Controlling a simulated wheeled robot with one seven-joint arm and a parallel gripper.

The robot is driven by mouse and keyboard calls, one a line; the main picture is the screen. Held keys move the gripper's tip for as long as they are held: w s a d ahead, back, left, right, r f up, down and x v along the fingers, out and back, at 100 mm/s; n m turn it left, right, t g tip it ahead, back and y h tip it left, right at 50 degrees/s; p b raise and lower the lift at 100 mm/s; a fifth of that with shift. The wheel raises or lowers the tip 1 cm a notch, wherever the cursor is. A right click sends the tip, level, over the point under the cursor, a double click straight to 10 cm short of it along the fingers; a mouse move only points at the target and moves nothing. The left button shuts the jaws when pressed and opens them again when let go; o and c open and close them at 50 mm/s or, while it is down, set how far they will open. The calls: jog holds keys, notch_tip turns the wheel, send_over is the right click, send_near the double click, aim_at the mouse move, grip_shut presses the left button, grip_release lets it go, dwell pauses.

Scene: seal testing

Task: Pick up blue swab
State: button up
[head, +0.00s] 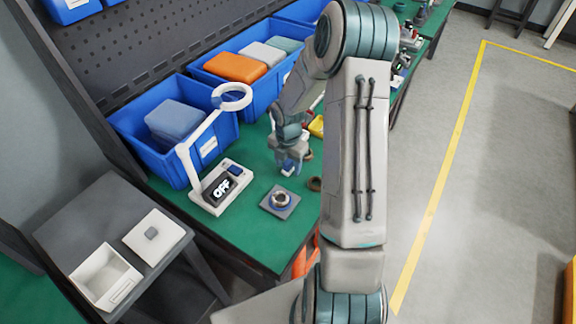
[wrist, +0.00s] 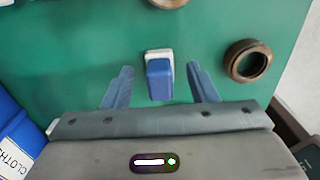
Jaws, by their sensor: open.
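The blue swab (wrist: 159,80) is a small blue block on a white base, standing on the green table. In the wrist view it lies between and slightly beyond the two fingers of my gripper (wrist: 160,84). My gripper is open, with a gap on each side of the swab. In the head view my gripper (head: 290,165) is low over the table, and a small blue and white piece, the swab (head: 288,168), shows at its fingers. Whether the fingers touch the table cannot be told.
A grey plate with a ring (head: 280,201) and a white lamp device reading OFF (head: 221,187) stand nearby. Blue bins (head: 176,124) line the back. A side table (head: 112,222) holds a white box (head: 105,277) and its lid (head: 153,236).

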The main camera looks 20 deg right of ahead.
jog(key=shift+f, duration=0.2)
jog(key=c, duration=1)
jog(key=shift+c, duration=0.2)
jog(key=shift+r, duration=0.15)
jog(key=r, duration=0.4)
jog(key=shift+d+r+b, duration=0.1)
jog(key=shift+d+b, duration=0.2)
jog(key=d+r, duration=0.6)
jog(key=d, duration=0.5)
jog(key=shift+w+r+b, duration=0.3)
jog(key=shift+w+b, duration=0.05)
jog(key=shift+b, duration=0.05)
